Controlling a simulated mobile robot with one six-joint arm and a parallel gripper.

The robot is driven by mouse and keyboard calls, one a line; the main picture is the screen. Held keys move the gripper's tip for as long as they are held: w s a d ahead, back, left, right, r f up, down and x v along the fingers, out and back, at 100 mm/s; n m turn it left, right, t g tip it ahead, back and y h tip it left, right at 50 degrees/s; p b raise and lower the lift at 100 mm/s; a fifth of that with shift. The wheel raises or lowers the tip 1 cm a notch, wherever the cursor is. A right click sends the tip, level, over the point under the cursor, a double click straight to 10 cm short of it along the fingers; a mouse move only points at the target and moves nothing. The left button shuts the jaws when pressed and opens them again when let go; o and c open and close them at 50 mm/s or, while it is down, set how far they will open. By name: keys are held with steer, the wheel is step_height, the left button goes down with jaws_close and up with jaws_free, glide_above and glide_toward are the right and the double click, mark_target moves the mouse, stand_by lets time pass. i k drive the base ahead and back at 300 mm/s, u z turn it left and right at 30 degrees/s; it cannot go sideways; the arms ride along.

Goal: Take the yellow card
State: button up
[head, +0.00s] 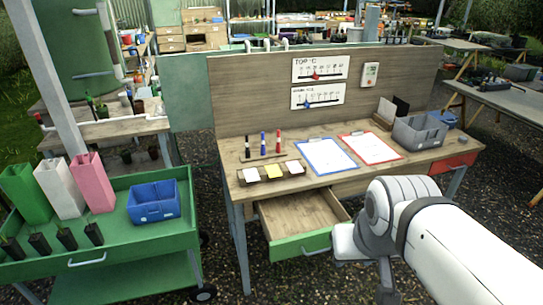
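The yellow card (273,171) lies in the middle slot of a small wooden tray (262,179) near the left front edge of the wooden bench. A white card (250,174) lies to its left and another white card (294,167) to its right. My white arm comes in from the lower right, in front of the bench. Part of my gripper (387,285) seems to show as a dark piece below the arm, well to the right of and lower than the card. Its fingers are not clear, and nothing shows held.
An open, empty drawer (289,219) with a green front juts out below the tray. Three markers (263,143) stand behind the tray. Blue and red clipboards (327,156) and a grey bin (419,131) are further right. A green cart (112,235) stands at left.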

mark_target(273, 171)
steer(key=u, duration=0.55)
steer(key=i, duration=1.5)
steer(key=z, duration=1.1)
